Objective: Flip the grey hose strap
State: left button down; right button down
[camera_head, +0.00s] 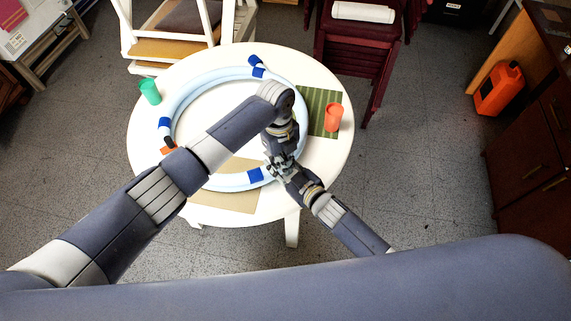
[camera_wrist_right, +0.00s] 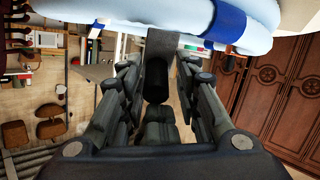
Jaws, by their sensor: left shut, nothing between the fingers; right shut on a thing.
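The pale blue hose (camera_head: 232,182) lies coiled on the round white table, with blue bands around it. The grey strap (camera_wrist_right: 160,45) hangs from the hose (camera_wrist_right: 120,12) in the right wrist view, next to a blue band, and runs between my right gripper's fingers. In the head view the strap is hidden behind my grippers. My right gripper (camera_wrist_right: 160,72), also in the head view (camera_head: 279,171), is shut on the grey strap at the coil's near right side. My left gripper (camera_head: 277,158) is shut and empty, reaching down close beside the right one.
The white table (camera_head: 335,78) also holds a green cup (camera_head: 149,91), an orange cup (camera_head: 333,117), a green mat (camera_head: 319,98) and a brown sheet (camera_head: 228,201). White chairs stand behind. Wooden cabinets (camera_head: 530,150) are at the right. The grippers are crowded together.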

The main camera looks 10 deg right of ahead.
pick_arm(q)
jog(key=shift+w+a, duration=0.1)
jog(key=shift+a, duration=0.1)
pick_arm(e)
jog(key=c, duration=1.5)
grip_release()
jog(key=shift+d, duration=0.1)
jog(key=shift+o, duration=0.2)
